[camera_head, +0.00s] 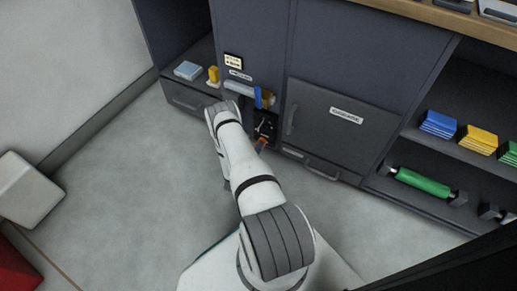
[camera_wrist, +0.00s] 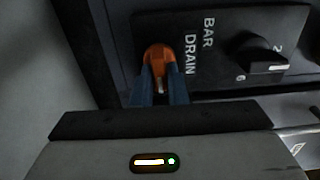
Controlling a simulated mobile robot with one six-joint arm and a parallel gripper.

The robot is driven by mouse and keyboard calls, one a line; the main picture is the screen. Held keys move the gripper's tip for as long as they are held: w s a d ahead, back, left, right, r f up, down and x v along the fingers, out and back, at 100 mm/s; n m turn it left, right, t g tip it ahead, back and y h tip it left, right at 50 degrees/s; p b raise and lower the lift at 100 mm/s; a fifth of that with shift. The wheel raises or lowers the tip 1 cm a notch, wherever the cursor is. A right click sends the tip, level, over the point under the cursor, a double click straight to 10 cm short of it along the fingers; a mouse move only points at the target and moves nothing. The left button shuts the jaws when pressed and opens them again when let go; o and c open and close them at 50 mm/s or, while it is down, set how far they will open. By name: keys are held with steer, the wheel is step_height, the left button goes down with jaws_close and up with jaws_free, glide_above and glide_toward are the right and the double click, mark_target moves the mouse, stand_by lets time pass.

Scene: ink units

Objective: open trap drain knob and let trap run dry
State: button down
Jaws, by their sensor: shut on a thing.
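The orange drain knob (camera_wrist: 158,56) sits on a dark panel (camera_wrist: 213,72) next to the printed word DRAIN in the wrist view. My gripper (camera_wrist: 159,88) is shut on it, with a blue finger on each side. The knob's lower part is partly hidden between the fingers. In the head view a small orange-red part (camera_head: 262,142) shows low on the cabinet front, just right of my arm, and my gripper is hidden there. No trap or liquid can be made out.
A black dial knob (camera_wrist: 262,55) stands right of the drain knob, near the word BAR. In the head view, a blue lever (camera_head: 258,98) is above the panel. A closed cabinet door (camera_head: 335,128) lies to the right, and a green roller (camera_head: 423,182) rests on a shelf.

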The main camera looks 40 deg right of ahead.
steer(key=shift+s, duration=0.15)
steer(key=c, duration=1.4)
jaws_free()
steer(key=shift+c, duration=0.2)
steer(key=shift+a, duration=0.15)
steer(key=p+v, duration=0.2)
steer(key=v, duration=0.5)
steer(key=shift+a+p, duration=0.25)
steer(key=shift+p, duration=0.15)
